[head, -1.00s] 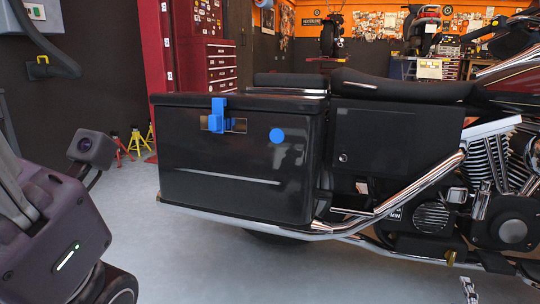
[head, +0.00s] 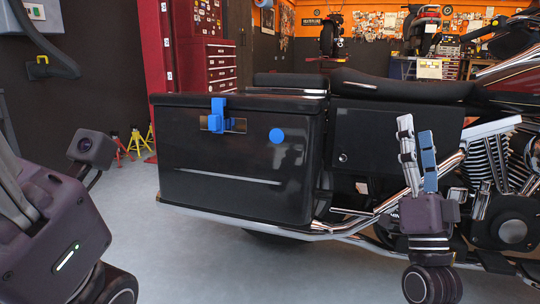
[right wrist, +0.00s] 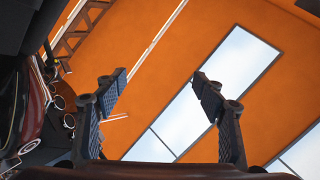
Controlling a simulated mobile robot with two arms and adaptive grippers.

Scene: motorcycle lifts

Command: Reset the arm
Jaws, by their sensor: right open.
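My right gripper (head: 416,132) points upward in front of the motorcycle's engine in the head view, its two fingers apart and empty.
A motorcycle with a black side case (head: 230,165) fills the middle. The case has a blue latch (head: 217,115) and a blue round spot (head: 277,135). A red tool cabinet (head: 208,55) and yellow and red stands (head: 135,140) are behind. Grey floor is clear at front.

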